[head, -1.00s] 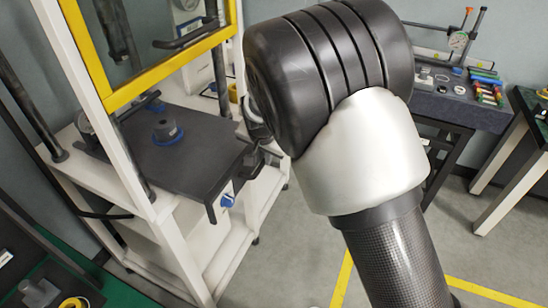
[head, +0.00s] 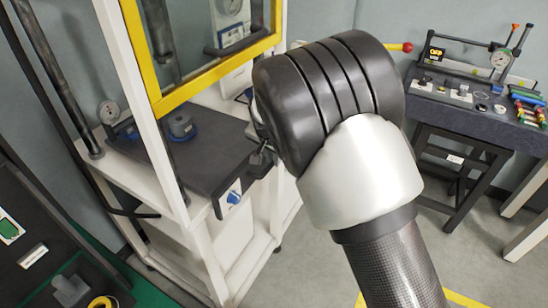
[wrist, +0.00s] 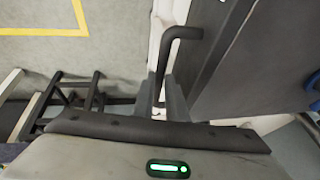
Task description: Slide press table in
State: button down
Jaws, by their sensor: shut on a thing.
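The press table (head: 212,160) is a dark flat plate on the white press frame. It sits partly under the raised yellow-edged guard, with its front end sticking out past the white post. A round dark fixture with a blue base (head: 180,127) stands on it. In the wrist view the table (wrist: 262,55) fills the right side, with its black bar handle (wrist: 178,34) along its edge. My gripper (wrist: 168,98) is shut on the handle. In the head view my gripper (head: 262,160) is at the table's right edge, mostly hidden by my wrist.
A yellow-edged guard (head: 215,66) with a black handle hangs above the table. A bench (head: 450,97) with small parts stands at right. A dark bench with a green mat is at lower left.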

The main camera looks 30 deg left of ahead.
jog(key=shift+a+r, duration=0.15)
jog(key=shift+a, duration=0.15)
jog(key=c, duration=1.8)
grip_release()
jog(key=shift+a, duration=0.1)
jog(key=shift+o, duration=0.2)
jog(key=p+v, duration=0.1)
jog(key=v, duration=1.6)
jog(key=shift+d, duration=0.3)
jog(key=shift+s+r, duration=0.1)
jog(key=shift+r, duration=0.05)
